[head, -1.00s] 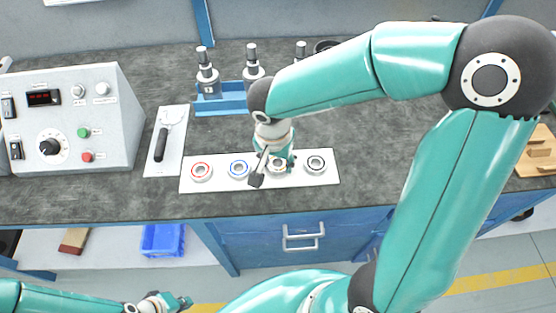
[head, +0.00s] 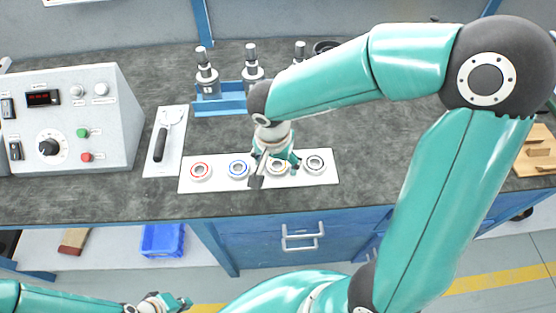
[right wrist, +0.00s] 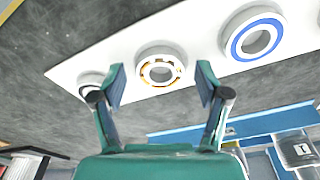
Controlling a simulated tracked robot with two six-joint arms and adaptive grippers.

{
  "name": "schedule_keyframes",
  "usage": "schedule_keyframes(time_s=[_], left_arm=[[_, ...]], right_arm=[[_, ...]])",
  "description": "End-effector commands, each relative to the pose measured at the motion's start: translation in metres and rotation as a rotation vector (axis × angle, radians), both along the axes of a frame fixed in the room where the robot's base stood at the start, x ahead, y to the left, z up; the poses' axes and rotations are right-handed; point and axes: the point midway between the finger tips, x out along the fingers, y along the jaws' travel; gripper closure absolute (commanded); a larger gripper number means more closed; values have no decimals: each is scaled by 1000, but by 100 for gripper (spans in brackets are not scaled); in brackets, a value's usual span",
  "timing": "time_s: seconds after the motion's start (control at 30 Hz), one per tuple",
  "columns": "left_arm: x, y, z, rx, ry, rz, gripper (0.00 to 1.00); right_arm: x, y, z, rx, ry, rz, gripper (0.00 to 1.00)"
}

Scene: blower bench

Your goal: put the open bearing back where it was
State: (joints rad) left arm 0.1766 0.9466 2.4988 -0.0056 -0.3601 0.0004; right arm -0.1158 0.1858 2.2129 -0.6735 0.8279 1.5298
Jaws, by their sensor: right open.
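The open bearing (head: 277,166), with brass-coloured balls showing, lies flat on the white plate (head: 328,178), third from the left in the head view. In the right wrist view the open bearing (right wrist: 160,72) shows between my right fingertips, with a gap on both sides. My right gripper (head: 277,169) is open and empty over it; its fingers (right wrist: 160,82) are spread wide. My left gripper (head: 176,302) is at the bottom left, away from the bench, too small to tell its jaws.
On the same plate are a red-ringed bearing (head: 201,171), a blue-ringed bearing (head: 238,169) and a dark-ringed bearing (head: 315,162). A blue rack (head: 222,102) with spindle-like parts stands behind. A control box (head: 75,120) and a tool on a white sheet (head: 166,140) are left.

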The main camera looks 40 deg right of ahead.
Motion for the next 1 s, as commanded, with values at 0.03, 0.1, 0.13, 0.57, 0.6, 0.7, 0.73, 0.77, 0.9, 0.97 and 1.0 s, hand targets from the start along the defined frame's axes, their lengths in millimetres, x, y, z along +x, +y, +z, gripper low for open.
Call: schedule_keyframes(time_s=[0.03,0.1,0.13,0.57,0.6,0.7,0.73,0.77,0.9,0.97,1.0], left_arm=[[0,0,2,0,0,0,100],[0,0,3,0,0,0,100],[0,0,3,0,0,0,100],[0,0,13,0,0,0,100],[0,0,13,0,0,0,100],[0,0,14,0,0,0,100],[0,0,14,0,0,0,100],[0,0,14,0,0,0,100],[0,0,14,0,0,0,100],[0,0,14,0,0,0,100],[0,0,14,0,0,0,100]], right_arm=[[0,0,5,0,-3,0,25],[0,1,15,-1,-6,0,25],[0,2,19,-1,-6,0,25],[-8,13,100,1,-4,2,25],[-8,13,105,1,-4,2,25],[-9,14,114,1,-3,1,25],[-9,15,116,1,-1,1,25],[-10,15,117,0,-1,1,25],[-10,15,119,1,1,1,25],[-10,15,119,1,1,1,25],[-10,15,119,1,1,1,25]])
